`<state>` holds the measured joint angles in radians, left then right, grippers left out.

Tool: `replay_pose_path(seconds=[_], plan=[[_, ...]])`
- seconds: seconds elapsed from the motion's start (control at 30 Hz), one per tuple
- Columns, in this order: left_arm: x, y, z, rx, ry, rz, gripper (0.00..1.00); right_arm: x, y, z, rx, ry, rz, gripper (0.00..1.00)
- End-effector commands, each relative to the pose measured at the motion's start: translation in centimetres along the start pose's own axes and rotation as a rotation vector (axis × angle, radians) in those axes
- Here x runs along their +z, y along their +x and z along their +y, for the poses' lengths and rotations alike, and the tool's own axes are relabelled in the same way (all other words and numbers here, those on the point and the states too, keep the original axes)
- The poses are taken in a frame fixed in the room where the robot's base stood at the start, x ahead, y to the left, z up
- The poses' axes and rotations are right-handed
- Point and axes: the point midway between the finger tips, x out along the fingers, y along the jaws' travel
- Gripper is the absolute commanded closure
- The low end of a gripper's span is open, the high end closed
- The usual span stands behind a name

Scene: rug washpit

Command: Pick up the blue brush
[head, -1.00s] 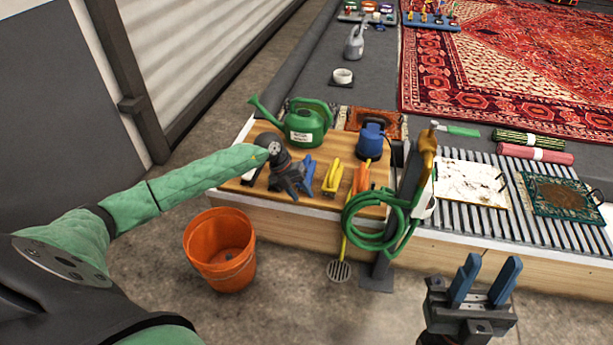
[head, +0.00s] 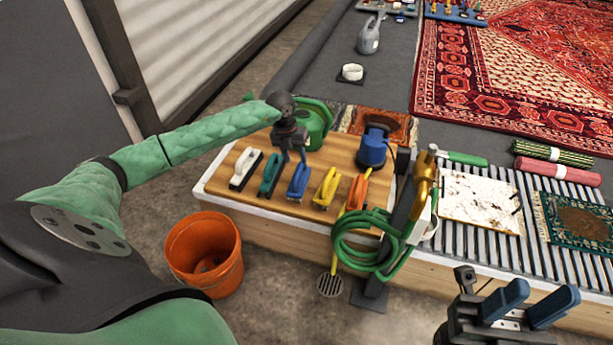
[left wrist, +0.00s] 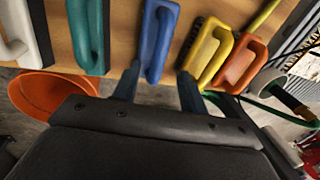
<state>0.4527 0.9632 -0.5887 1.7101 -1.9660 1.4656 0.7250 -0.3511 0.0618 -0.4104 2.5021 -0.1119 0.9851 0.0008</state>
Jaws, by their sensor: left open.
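The blue brush (head: 298,182) lies on the wooden board between a teal brush (head: 271,174) and a yellow brush (head: 325,188). In the left wrist view the blue brush (left wrist: 158,38) is upper middle, its near end between the two fingertips in the picture. My left gripper (head: 294,154) is open and empty, with its fingers pointing down just behind the blue brush in the head view. Its fingers also show in the left wrist view (left wrist: 157,88). I cannot tell its exact height above the board. My right gripper (head: 528,303) is open and empty at the lower right.
A white brush (head: 245,168) and an orange brush (head: 357,192) share the board. A green watering can (head: 316,122) stands behind my left gripper, partly hidden. A blue pump-like device (head: 373,148) and a coiled green hose (head: 345,246) are to the right. An orange bucket (head: 190,236) stands on the floor.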

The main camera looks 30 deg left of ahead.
Motion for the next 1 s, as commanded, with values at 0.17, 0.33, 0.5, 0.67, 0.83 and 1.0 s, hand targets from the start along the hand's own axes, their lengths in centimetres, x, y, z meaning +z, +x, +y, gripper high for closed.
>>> replay_pose_path(seconds=[0.17, 0.33, 0.5, 0.67, 0.83, 1.0], plan=[[-0.1, 1.8, 0.0, 0.0, 0.0, 0.002, 0.57, 0.1, -0.2, -0.1, 0.003, 0.006, 0.002, 0.64], [-0.1, 2.9, 0.0, -0.001, 0.0, 0.001, 0.57, 0.1, -0.3, -0.1, 0.005, 0.011, 0.004, 0.64], [-0.1, 4.7, 0.1, -0.001, -0.001, 0.002, 0.57, 0.2, -0.6, -0.2, 0.009, 0.021, 0.007, 0.64], [-0.1, 6.8, 0.1, -0.002, 0.0, 0.002, 0.57, 0.3, -0.9, -0.4, 0.015, 0.034, 0.01, 0.64], [-0.1, 7.7, 0.2, 0.0, 0.0, 0.001, 0.57, 0.3, -0.8, -0.4, 0.018, 0.039, 0.01, 0.64], [-0.1, 7.7, 0.2, 0.0, 0.0, 0.0, 0.59, 0.3, -0.8, -0.4, 0.018, 0.04, 0.011, 0.64]])
